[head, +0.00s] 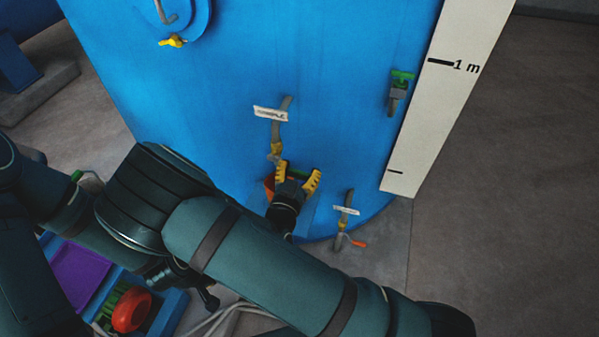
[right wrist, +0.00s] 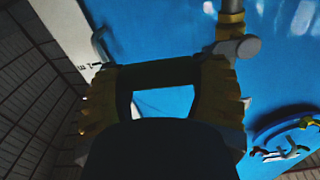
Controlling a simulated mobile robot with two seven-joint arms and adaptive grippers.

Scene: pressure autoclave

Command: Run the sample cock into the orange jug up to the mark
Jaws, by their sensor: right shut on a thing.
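The sample cock (head: 275,150) hangs below a white label (head: 270,113) on the blue tank, with a yellow part on its pipe. Its body also shows at the top of the right wrist view (right wrist: 230,30). My left gripper is not in view.
The blue tank (head: 230,60) fills the middle. A green-levered valve (head: 399,88) and an orange-levered cock (head: 347,235) are on its right side. A white scale board (head: 450,65) stands at right. Floor at right is clear.

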